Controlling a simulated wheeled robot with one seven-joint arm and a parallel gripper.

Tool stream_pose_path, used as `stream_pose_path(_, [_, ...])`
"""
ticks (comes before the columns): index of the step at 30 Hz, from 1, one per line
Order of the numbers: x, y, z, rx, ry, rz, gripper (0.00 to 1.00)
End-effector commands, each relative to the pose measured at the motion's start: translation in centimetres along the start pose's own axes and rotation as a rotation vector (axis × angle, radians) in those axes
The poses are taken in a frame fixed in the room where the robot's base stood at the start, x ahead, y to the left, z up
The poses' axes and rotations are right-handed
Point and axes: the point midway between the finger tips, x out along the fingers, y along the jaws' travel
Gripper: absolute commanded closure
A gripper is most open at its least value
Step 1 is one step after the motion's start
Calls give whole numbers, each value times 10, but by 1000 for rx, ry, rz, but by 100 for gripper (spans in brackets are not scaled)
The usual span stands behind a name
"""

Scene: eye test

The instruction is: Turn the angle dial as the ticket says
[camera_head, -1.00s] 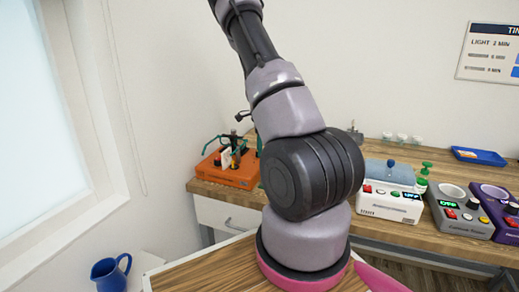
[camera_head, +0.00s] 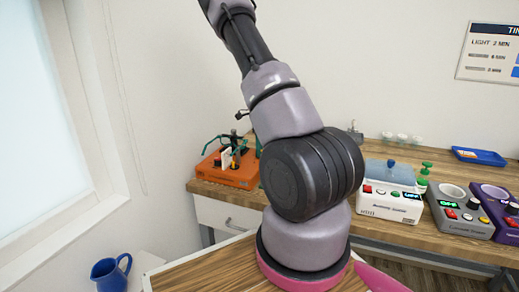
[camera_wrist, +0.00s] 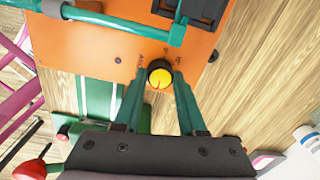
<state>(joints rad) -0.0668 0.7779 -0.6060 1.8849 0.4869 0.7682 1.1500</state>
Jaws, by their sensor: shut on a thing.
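The angle dial (camera_wrist: 159,75) is a round black knob with a yellow cap and a red pointer mark. It sits near the edge of an orange device (camera_wrist: 105,45), with small printed marks around it too small to read surely. The mark points toward the bottom of the wrist view. My gripper (camera_wrist: 160,83) has its two teal fingers on either side of the knob, shut on it. In the head view the orange device (camera_head: 229,177) stands at the left end of the back bench; the dial does not show clearly there. I cannot make out a ticket for certain.
The bench (camera_head: 440,248) holds a white device (camera_head: 388,207), a grey device (camera_head: 459,211), a purple device (camera_head: 497,205) and a blue tray (camera_head: 479,156). A sign (camera_head: 492,52) hangs on the wall. A blue jug (camera_head: 110,273) stands at the lower left.

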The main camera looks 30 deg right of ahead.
Motion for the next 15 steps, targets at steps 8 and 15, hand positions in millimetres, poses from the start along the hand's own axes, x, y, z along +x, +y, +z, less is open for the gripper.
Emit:
stream_pose_path(8, [0,-1,0,1,-1,-1,30])
stream_pose_path(15, [-5,-1,0,-1,-1,-2,30])
